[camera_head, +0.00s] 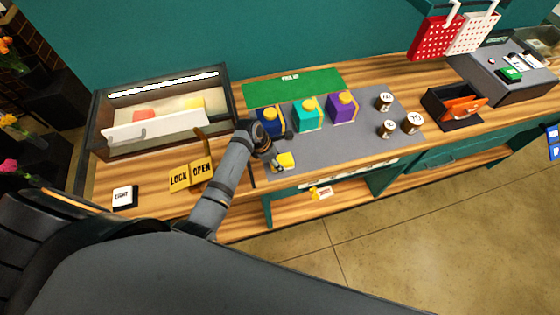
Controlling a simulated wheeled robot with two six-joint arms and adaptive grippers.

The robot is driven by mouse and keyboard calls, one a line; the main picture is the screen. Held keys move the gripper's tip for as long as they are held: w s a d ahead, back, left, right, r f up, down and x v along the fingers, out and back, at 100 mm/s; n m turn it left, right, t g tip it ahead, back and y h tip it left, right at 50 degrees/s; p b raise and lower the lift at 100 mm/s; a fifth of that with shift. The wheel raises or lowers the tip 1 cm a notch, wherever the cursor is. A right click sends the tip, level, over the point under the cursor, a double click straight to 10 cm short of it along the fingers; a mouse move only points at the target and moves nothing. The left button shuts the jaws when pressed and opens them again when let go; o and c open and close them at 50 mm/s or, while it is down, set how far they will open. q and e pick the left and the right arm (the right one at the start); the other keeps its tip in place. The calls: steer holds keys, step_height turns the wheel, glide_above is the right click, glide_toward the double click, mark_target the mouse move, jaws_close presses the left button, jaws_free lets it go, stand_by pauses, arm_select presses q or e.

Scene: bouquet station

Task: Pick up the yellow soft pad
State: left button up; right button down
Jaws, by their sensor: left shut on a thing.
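The yellow soft pad (287,160) is a small yellow block with a pale lower part, at the front left edge of the grey mat (340,144). My left gripper (277,160) reaches in from the lower left and is shut on the pad. The gripper and wrist hide the pad's left side. I cannot tell whether the pad touches the mat. My right gripper is out of view.
Small labelled jars (388,129) stand to the right.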

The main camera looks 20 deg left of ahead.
arm_select(q)
step_height(320, 180, up, 9)
steer(key=shift+r+b, duration=0.15)
steer(key=shift+b, duration=0.9)
steer(key=shift+r, duration=0.35)
